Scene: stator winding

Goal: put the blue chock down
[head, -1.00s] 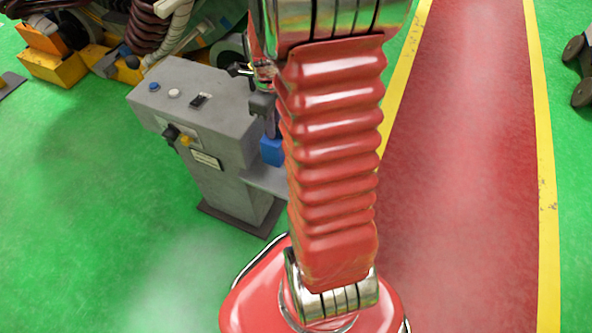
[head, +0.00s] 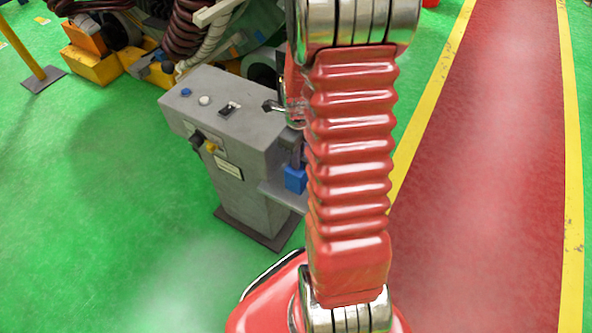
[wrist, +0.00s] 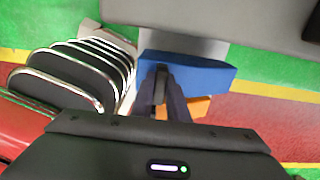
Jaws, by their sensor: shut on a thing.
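The blue chock (head: 295,180) is at the side of the grey console, by its small grey shelf (head: 272,194). My dark gripper (head: 296,158) comes down on it from above, partly behind my red arm. In the wrist view the blue chock (wrist: 208,76) lies at the tips of my gripper (wrist: 168,88), which is shut on it. A pale grey surface, likely the shelf (wrist: 217,49), shows just beyond the chock. I cannot tell whether the chock touches the shelf. My arm hides the shelf's right part.
The grey console (head: 225,150) has buttons on top and stands on a dark base plate. Orange and yellow blocks (head: 95,62) and machinery stand at the upper left. Green floor (head: 90,220) is clear at left; a red lane (head: 480,190) with yellow edges runs at right.

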